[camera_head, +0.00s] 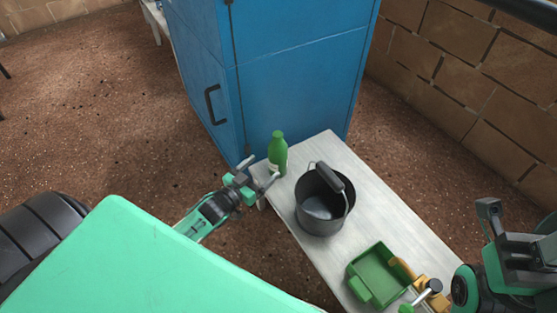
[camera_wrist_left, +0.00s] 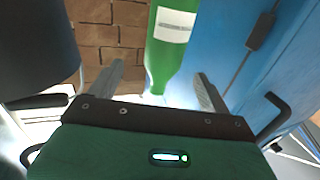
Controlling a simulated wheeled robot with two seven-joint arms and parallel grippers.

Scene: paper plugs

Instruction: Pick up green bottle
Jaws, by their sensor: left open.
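The green bottle (camera_head: 278,155) stands upright at the far left corner of the pale table, beside the blue cabinet. My left gripper (camera_head: 262,172) is open just left of the bottle, with its fingers pointing toward it. In the left wrist view the bottle (camera_wrist_left: 170,50) appears upside down with a white label, its narrow end lying between the two open fingers (camera_wrist_left: 160,85). I cannot tell if a finger touches it. My right gripper (camera_head: 518,222) is at the lower right edge, partly cut off, and its jaw state is unclear.
A dark pot (camera_head: 323,213) with a raised handle stands near the bottle on the table (camera_head: 375,205). A green bin (camera_head: 377,275) and a hammer-like tool (camera_head: 425,295) lie nearer. The blue cabinet (camera_head: 290,85) rises behind the bottle. A brick wall (camera_head: 470,80) is at right.

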